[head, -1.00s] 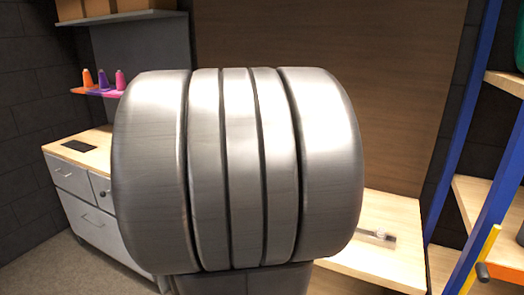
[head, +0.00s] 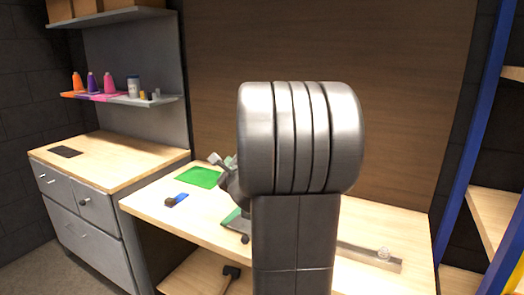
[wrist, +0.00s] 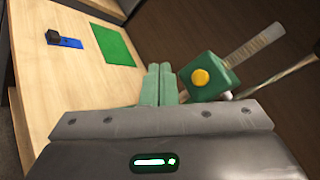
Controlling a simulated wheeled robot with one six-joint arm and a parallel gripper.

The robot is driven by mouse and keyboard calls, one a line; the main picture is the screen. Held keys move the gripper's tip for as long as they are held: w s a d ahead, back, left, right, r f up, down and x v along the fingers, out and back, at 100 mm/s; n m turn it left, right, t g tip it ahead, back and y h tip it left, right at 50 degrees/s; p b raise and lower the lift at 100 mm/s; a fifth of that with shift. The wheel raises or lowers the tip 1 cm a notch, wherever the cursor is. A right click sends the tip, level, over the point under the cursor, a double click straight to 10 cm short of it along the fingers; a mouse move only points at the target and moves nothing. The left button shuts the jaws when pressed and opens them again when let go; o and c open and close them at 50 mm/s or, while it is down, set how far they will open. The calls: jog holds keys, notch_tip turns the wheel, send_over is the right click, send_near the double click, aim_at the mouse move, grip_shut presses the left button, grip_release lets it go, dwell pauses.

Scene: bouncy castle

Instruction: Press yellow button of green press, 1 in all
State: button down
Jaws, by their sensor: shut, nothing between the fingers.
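The green press (wrist: 212,72) shows in the wrist view as a green block, tilted in the picture, with a round yellow button (wrist: 201,77) on the face toward me. My gripper (wrist: 160,68) has its two pale green fingers side by side, shut and empty. The fingertips appear just left of the press in the picture; the exact gap in depth is unclear. In the head view my arm hides most of the press area, and the yellow button cannot be seen there.
A wooden workbench (head: 145,203) holds a green mat (head: 199,177) and a blue item with a dark block (head: 177,200). A grey strip (head: 365,253) lies at the right. Drawers stand left, blue-framed shelving right. The bench's left part is mostly clear.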

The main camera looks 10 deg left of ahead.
jog(key=shift+w, duration=0.1)
jog(key=shift+r, duration=0.1)
jog(key=w+d+p, duration=0.3)
jog(key=w+p, duration=0.3)
jog(key=w, duration=0.2)
dwell(0.4)
jog(key=shift+w, duration=0.2)
dwell(1.8)
jog(key=shift+w+d, duration=0.2)
jog(key=shift+w, duration=0.1)
